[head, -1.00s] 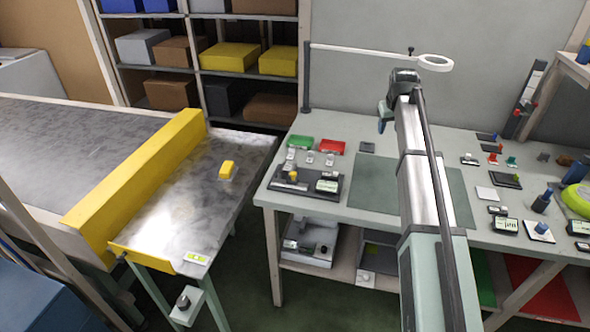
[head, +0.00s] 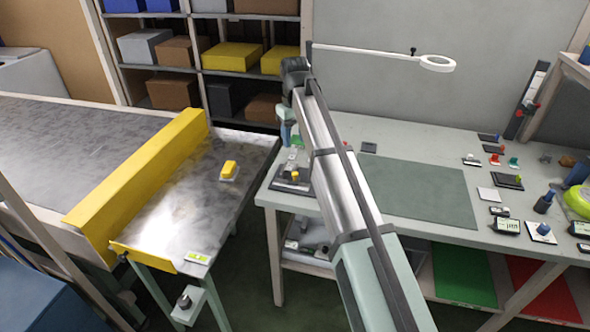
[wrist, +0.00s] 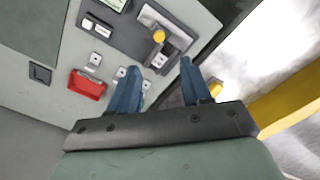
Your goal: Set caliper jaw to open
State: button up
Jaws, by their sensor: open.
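What looks like the caliper, a grey metal fixture with a yellow knob (wrist: 158,36), sits on a dark base plate (wrist: 122,38) at the top of the wrist view. In the head view the yellow knob (head: 295,175) shows at the left end of the workbench, partly covered by my arm. I cannot tell how the caliper jaw is set. My gripper (wrist: 160,70) is open and empty, its two blue fingers pointing toward the fixture with its tips just short of it in the picture. In the head view my gripper (head: 287,132) is above the bench's left end.
A red bin (wrist: 86,85) and small white-tagged items lie beside the fixture. A green-grey mat (head: 425,190) lies bare on the bench. A metal table with a yellow block (head: 229,168) and a yellow rail (head: 140,180) stands left. A ring lamp (head: 437,63) hangs behind.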

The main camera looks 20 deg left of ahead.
aim_at(295, 173)
notch_tip(295, 173, down, 13)
jog(key=shift+r, duration=0.15)
dwell(0.4)
grip_shut()
dwell(0.4)
